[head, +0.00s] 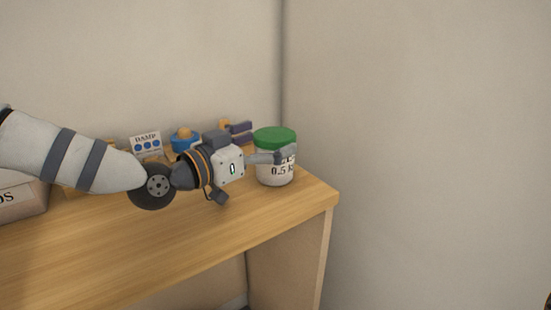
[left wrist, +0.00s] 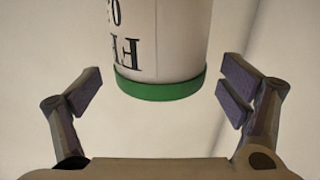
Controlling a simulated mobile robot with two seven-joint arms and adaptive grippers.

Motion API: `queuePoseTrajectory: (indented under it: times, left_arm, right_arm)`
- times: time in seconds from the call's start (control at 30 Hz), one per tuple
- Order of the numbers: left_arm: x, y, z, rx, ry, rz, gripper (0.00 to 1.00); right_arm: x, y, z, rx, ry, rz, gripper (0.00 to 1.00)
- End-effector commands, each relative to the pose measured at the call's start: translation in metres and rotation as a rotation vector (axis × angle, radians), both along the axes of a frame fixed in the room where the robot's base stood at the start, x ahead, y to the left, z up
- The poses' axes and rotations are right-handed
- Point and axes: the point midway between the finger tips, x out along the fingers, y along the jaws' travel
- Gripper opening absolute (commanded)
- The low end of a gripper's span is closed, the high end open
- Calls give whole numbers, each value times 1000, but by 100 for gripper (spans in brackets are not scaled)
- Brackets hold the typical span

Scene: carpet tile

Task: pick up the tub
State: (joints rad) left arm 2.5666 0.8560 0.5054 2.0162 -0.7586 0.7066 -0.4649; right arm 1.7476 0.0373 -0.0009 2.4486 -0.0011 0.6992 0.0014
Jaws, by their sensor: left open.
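The tub (head: 275,174) is white with a green lid and black print. It stands upright on the wooden bench near its right end. My left gripper (head: 263,142) is open and empty, reaching toward the tub from the left. One finger overlaps the tub's front in the head view; the other shows behind, left of the lid. In the left wrist view the tub (left wrist: 165,40) appears upside down, its lid edge centred between the two spread fingers (left wrist: 161,92). Small gaps show on both sides there. My right gripper is not in view.
The wooden bench (head: 130,240) ends just right of the tub, by the wall corner. Behind my left arm are a card marked DAMP (head: 146,144) and a blue item with an orange top (head: 184,138). A box (head: 20,203) sits at far left. The bench front is clear.

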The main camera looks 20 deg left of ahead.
Motion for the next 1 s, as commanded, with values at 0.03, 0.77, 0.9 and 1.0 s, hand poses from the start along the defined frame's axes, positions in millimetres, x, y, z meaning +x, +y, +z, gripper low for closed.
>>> queuePoseTrajectory:
  times: [0.03,0.77,0.9,1.0]
  left_arm:
    - [8,-5,-4,3,4,-1,90]
    - [20,-10,2,0,-4,0,18]
    - [20,-10,3,0,-4,0,18]
    - [20,-10,9,1,-7,0,18]
  right_arm:
    - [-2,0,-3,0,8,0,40]
    - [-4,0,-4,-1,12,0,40]
    - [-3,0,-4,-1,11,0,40]
    - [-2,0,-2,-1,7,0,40]
